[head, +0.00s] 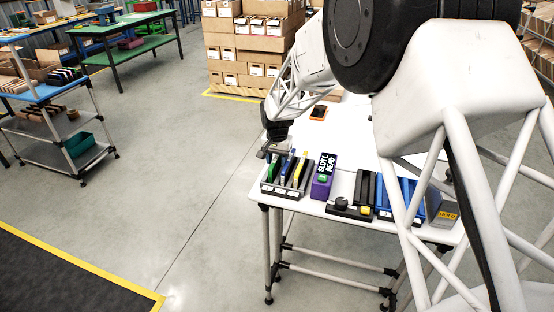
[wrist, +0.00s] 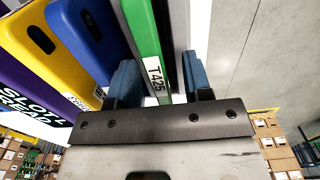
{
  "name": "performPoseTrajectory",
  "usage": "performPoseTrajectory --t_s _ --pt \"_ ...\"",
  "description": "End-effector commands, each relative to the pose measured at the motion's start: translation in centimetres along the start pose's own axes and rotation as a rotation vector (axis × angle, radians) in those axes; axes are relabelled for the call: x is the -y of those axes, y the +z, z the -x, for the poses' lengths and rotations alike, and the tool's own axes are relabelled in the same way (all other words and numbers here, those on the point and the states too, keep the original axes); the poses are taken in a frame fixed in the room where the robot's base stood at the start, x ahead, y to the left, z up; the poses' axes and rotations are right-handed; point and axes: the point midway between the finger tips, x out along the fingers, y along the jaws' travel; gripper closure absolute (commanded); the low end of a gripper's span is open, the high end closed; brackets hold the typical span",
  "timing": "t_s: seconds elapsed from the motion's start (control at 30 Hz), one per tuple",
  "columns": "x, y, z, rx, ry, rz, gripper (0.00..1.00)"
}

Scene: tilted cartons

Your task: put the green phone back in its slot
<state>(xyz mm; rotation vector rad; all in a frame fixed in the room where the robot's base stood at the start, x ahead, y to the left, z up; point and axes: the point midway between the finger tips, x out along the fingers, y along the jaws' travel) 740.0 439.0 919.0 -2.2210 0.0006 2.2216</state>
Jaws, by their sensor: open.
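The green phone (wrist: 143,30), with a white T425 label, stands on edge in the wrist view. Its labelled end reaches between the two fingers of my gripper (wrist: 163,85), nearer the left finger. The fingers are apart, and no grip on the phone shows. In the head view my gripper (head: 272,150) is over the left end of a dark slotted rack (head: 284,190) on the white table. The green phone shows there as a thin strip (head: 277,166) just below my gripper. Its lower end is hidden, so I cannot tell how deep it sits.
A blue phone (wrist: 88,35) and a yellow phone (wrist: 48,45) stand beside the green one. A purple SLOT reader box (head: 321,187) is right of the rack, then a dark knobbed unit (head: 348,210) and blue trays (head: 398,198). An orange-edged device (head: 318,113) lies farther back.

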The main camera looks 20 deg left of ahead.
Motion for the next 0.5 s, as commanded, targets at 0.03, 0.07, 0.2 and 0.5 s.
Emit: performPoseTrajectory --t_s 0.03,0.07,0.2,0.5 --pt "0.0 0.0 0.1 0.000 0.000 0.000 0.54" --pt "0.0 0.0 0.1 0.000 0.000 0.000 0.54" --pt "0.0 0.0 0.8 -0.001 -0.001 0.000 0.54" --pt "0.0 -0.1 4.1 -0.002 -0.001 0.000 0.54"
